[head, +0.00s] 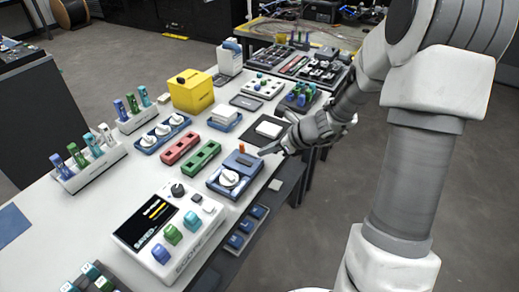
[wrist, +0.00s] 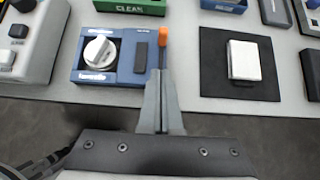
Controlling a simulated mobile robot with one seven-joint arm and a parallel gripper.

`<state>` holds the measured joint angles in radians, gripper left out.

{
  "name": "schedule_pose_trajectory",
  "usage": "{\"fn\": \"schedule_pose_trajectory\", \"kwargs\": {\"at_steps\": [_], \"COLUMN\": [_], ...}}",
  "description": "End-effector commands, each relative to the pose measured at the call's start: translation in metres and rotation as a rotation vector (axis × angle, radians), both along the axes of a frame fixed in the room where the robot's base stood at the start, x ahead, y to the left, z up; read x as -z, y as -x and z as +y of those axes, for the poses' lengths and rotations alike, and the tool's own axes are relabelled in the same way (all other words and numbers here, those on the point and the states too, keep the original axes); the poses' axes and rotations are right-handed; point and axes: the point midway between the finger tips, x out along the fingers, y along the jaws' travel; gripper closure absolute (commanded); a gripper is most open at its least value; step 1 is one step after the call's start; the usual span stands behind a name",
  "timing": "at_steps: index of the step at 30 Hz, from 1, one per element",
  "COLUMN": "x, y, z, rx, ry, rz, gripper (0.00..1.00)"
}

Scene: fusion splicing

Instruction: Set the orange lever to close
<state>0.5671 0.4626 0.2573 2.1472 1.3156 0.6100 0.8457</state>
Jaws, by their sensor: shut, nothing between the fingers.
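The orange lever (head: 241,149) stands up at the back edge of a blue device (head: 212,184) that has a white round knob (head: 229,178).
A white block on a black pad (wrist: 211,84) lies to the right of my fingers. A green box (head: 202,155) and a red box (head: 180,147) lie left of the blue device. A white console with a screen (head: 183,260) stands in front. The table edge is close on the right.

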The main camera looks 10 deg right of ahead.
Motion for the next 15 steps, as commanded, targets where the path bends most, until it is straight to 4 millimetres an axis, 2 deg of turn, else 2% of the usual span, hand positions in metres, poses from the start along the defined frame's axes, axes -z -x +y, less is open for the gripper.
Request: {"fn": "schedule_pose_trajectory", "kwargs": {"at_steps": [1, 6, 15], "x": [-0.017, -0.042, -0.063], "y": [0.006, 0.025, 0.042], "z": [-0.009, -0.028, -0.043], "rx": [0.006, 0.006, 0.002], "ry": [0.004, 0.004, 0.002], "rz": [-0.005, -0.004, -0.003], "gripper": [1.0, 1.0, 1.0]}}
